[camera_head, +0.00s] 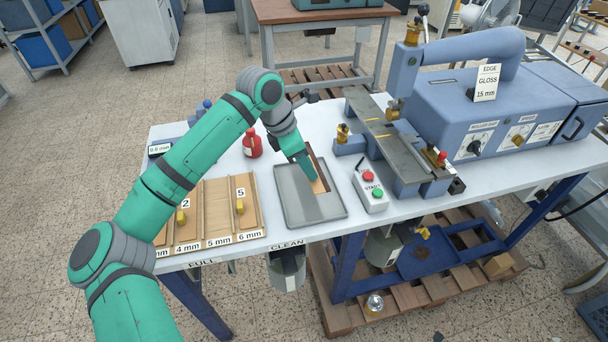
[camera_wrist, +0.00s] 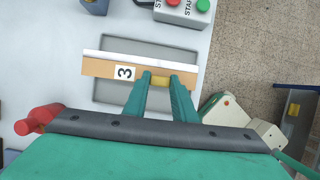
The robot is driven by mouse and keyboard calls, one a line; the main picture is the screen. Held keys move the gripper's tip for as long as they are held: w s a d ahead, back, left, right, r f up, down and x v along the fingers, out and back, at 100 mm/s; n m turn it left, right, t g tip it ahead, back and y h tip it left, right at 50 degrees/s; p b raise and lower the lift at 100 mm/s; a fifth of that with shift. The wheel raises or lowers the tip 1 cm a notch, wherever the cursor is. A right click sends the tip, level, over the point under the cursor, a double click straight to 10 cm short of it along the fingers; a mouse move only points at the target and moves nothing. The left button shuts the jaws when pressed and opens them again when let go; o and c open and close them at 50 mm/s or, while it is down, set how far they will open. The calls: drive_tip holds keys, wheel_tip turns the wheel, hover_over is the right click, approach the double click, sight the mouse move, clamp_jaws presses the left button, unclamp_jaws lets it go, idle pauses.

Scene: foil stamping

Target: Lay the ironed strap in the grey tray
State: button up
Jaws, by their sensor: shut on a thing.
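A flat tan strap (camera_wrist: 105,69) bears a white label "3", a pale far edge and a yellow grip block (camera_wrist: 161,81). My gripper (camera_wrist: 163,78) is shut on that block. In the head view the strap (camera_head: 321,187) shows partly behind my gripper (camera_head: 314,178), with a dark side edge. The grey tray (camera_head: 301,209) lies on the white table. It also shows in the wrist view (camera_wrist: 150,46), behind the strap. The strap is over the tray, and one end reaches past the tray's outline. I cannot tell whether it touches the tray.
A red bottle (camera_head: 252,145) stands left of the tray. A START control box (camera_head: 370,190) stands close on its right, before the blue stamping machine (camera_head: 480,95). A slotted wooden rack (camera_head: 220,210) with millimetre labels lies left. The tray's front part is bare.

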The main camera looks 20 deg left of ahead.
drive_tip(key=shift+s+a+f, duration=0.15)
drive_tip(key=shift+s+f, duration=0.1)
drive_tip(key=shift+f, duration=0.5)
drive_tip(key=shift+s+a+f, duration=0.15)
drive_tip(key=shift+s+f, duration=0.05)
drive_tip(key=shift+f, duration=0.5)
drive_tip(key=shift+f, duration=2.3)
drive_tip(key=shift+w+f, duration=0.1)
drive_tip(key=shift+f, duration=0.65)
drive_tip(key=shift+d, duration=0.15)
drive_tip(key=shift+s+a, duration=0.2)
drive_tip(key=shift+a, duration=0.05)
drive_tip(key=shift+f, duration=0.15)
drive_tip(key=o, duration=1.1)
